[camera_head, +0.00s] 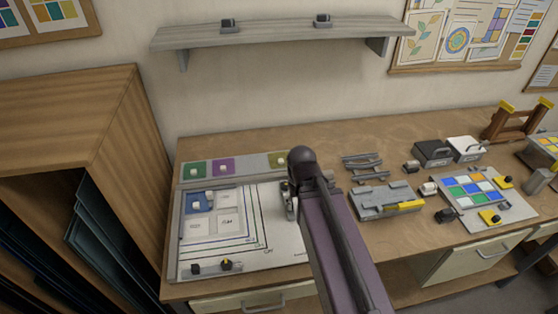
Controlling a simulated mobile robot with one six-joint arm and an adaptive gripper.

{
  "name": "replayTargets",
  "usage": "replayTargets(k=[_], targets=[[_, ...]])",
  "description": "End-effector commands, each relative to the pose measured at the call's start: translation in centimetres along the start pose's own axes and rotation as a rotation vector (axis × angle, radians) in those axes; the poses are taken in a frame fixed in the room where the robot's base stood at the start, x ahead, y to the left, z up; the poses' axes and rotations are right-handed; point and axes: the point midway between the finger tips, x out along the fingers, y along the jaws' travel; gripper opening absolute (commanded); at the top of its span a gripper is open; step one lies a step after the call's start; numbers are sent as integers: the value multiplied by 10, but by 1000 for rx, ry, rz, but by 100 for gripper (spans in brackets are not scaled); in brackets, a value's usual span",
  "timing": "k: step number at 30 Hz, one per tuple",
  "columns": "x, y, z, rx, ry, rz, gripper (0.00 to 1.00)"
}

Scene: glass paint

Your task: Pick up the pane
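I cannot tell for certain which thing is the pane. Dark teal sheets that look like glass panes (97,222) stand tilted in the open wooden cabinet at the left. A white board (272,240) with nested square outlines lies on the bench; a blue piece (187,230) and pale square pieces (229,222) are on its left part. My gripper (291,207) is at the board's right part, away from the cabinet. My own dark arm partly hides it, and its fingers are too small to read.
Green, purple and olive squares (222,167) line the board's back edge. A wall shelf (280,34) hangs above. The bench (250,142) is bare along the back.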

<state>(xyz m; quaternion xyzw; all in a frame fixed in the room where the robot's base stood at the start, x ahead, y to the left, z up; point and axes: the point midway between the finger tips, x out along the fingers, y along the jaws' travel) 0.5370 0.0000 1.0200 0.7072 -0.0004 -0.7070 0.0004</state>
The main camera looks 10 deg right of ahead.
Motion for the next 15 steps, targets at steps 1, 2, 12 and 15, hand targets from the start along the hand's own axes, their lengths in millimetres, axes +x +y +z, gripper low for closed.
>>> replayTargets(k=[1, 2, 12, 15], targets=[[0, 0, -1, 0, 1, 0, 71], [0, 0, -3, 0, 3, 0, 71], [-17, 1, -102, 5, 151, 0, 71], [-25, 2, -149, 5, 227, 0, 71]])
